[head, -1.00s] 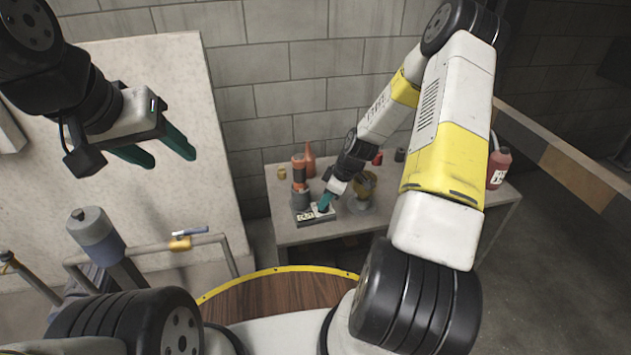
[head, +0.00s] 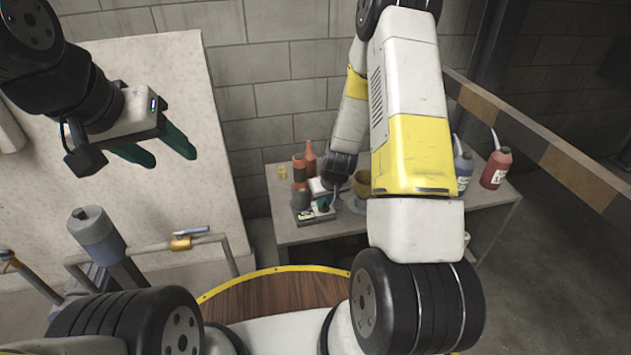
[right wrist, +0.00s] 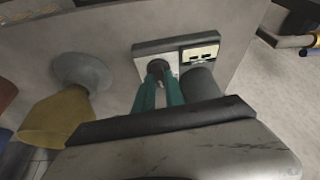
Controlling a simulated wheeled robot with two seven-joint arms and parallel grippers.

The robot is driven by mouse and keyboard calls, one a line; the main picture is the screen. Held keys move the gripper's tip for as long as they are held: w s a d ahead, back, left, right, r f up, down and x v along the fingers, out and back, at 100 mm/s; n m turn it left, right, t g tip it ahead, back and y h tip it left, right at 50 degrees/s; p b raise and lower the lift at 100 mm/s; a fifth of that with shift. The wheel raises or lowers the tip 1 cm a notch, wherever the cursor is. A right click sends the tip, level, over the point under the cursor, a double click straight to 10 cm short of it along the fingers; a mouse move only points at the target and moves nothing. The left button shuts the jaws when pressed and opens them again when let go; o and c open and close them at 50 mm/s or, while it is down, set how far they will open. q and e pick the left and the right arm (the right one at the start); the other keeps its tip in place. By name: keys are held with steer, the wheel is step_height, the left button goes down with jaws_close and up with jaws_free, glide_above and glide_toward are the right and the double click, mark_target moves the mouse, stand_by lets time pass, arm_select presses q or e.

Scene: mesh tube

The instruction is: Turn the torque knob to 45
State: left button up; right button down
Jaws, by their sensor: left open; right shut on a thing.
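The torque device (head: 302,217) is a small dark box with a pale top panel on the workbench. In the right wrist view its panel (right wrist: 146,66) shows a dark round knob (right wrist: 157,65) beside a small display (right wrist: 200,53). My right gripper (right wrist: 158,85) has its teal fingers closed around the knob, which they partly hide. In the head view my right gripper (head: 325,202) is small and partly covered by its wrist. The display's reading is too small to make out. My left gripper (head: 170,155) is open and empty, raised at the upper left, far from the device.
The workbench (head: 290,237) also holds a red bottle (head: 310,155), an orange-and-dark cylinder (head: 299,172) and a yellow vessel (head: 361,186) close to my right gripper. A blue bottle (head: 463,170) and a red jug (head: 496,167) stand at the right. A pipe with a valve (head: 181,243) is at lower left.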

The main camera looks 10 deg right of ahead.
steer(key=m+h, duration=0.1)
steer(key=m, duration=0.2)
steer(key=m+h, duration=0.1)
steer(key=m, duration=0.2)
steer(key=shift+w+a+m, duration=0.1)
steer(key=shift+a+m, duration=0.05)
steer(key=shift+m, duration=0.15)
steer(key=shift+h, duration=0.3)
steer(key=c, duration=1.4)
jaws_free()
steer(key=v, duration=0.8)
steer(key=shift+w, duration=0.1)
